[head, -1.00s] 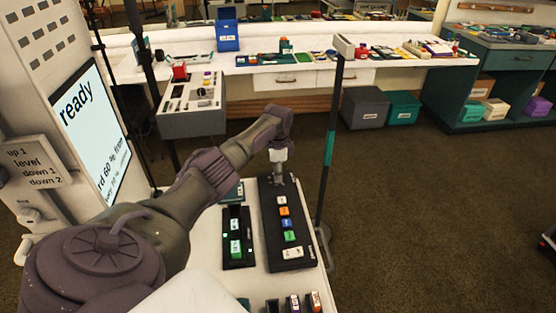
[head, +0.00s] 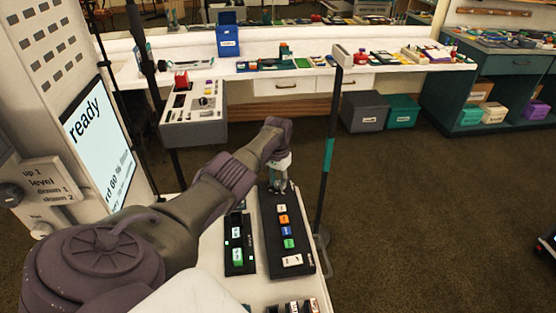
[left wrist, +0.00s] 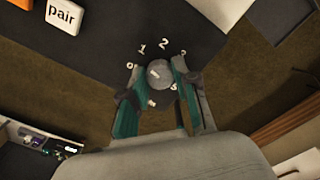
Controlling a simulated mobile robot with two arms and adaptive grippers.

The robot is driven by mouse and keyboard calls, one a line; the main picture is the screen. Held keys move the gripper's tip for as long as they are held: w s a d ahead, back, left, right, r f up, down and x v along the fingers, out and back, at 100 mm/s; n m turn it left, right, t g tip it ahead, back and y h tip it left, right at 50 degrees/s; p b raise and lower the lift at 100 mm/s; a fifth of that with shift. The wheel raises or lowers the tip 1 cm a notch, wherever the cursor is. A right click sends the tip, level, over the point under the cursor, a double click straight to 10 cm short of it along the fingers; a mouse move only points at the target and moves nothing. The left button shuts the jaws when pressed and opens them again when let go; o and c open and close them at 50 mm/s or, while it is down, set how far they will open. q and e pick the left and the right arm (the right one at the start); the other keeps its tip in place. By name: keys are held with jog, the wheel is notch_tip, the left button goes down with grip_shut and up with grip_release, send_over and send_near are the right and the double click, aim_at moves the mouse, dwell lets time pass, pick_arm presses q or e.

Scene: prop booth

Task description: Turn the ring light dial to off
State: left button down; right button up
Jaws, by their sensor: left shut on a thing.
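The black panel (head: 273,232) lies on the white table, with coloured buttons in a row. The fingers of my left gripper (left wrist: 157,71) are closed on opposite sides of the dial. A pale mark shows on the dial, but its exact setting is hard to read. My right gripper is not in view.
A smaller black tray (head: 240,242) with green-and-white blocks lies left of the panel. A dark upright pole (head: 327,165) stands right of the table. A screen reading "ready" (head: 98,140) is at the left. A "pair" button (left wrist: 63,15) shows in the wrist view.

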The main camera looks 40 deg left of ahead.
aim_at(278, 182)
pick_arm(q)
jog(key=n, duration=0.4)
jog(key=shift+r+p, duration=0.1)
jog(key=shift+p, duration=0.2)
jog(key=shift+w+n, duration=0.1)
jog(key=shift+n, duration=1.8)
jog(key=c, duration=0.9)
grip_release()
jog(key=shift+o, duration=0.2)
notch_tip(278, 182, up, 12)
